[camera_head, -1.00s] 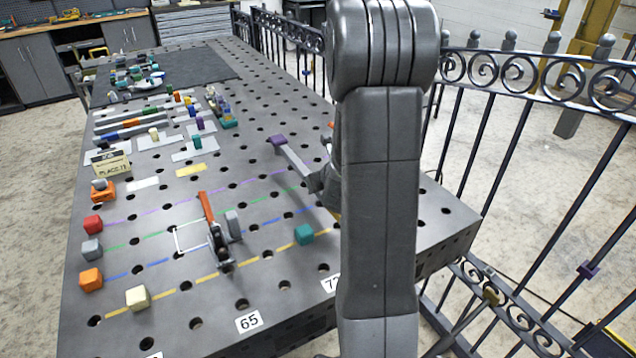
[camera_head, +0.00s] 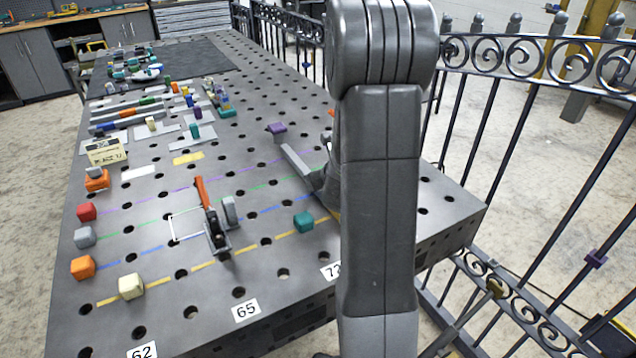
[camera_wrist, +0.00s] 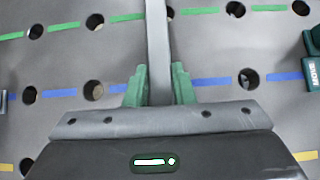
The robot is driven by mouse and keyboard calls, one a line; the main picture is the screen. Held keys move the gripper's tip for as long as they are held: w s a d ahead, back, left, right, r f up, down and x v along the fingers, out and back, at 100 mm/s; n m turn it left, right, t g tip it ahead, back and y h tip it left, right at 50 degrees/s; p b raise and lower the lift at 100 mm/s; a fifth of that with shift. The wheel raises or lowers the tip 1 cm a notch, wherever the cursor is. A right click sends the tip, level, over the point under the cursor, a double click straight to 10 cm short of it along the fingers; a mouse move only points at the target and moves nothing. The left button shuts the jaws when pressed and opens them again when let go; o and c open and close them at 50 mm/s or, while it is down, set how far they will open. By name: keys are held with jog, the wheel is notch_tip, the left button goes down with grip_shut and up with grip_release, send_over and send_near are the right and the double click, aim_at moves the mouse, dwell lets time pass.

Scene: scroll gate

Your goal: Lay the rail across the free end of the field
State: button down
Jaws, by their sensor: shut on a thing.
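The rail is a plain grey bar (camera_head: 301,166), also in the wrist view (camera_wrist: 158,45). My gripper (camera_wrist: 159,88) is shut on it, with a green finger on each side. In the head view my arm hides most of the gripper and the bar's near end. The field is the set of purple, green, blue and yellow lines (camera_head: 190,264) on the perforated table. At their left ends stand a red block (camera_head: 87,212), a grey block (camera_head: 84,237), an orange block (camera_head: 82,267) and a cream block (camera_head: 131,286). The bar lies over the right part of the lines; whether it touches the table is unclear.
A purple block (camera_head: 276,128) stands just beyond the bar's far end. A teal block (camera_head: 303,222) sits on the yellow line. An orange-handled clamp-like piece (camera_head: 213,225) stands mid-field. Small parts and grey bars crowd the table's far part. An iron fence (camera_head: 500,110) runs along the right.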

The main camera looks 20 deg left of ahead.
jog(key=shift+f+b, duration=0.3)
jog(key=shift+b, duration=0.15)
jog(key=c, duration=1.1)
grip_release()
jog(key=shift+c, duration=0.2)
jog(key=p+v, duration=0.4)
jog(key=v, duration=0.8)
jog(key=shift+d+r, duration=0.2)
jog(key=shift+r, duration=0.05)
jog(key=shift+s+d+r+p, duration=0.3)
jog(key=shift+s+d+r, duration=0.05)
jog(key=shift+s+r, duration=0.05)
jog(key=shift+f, duration=0.15)
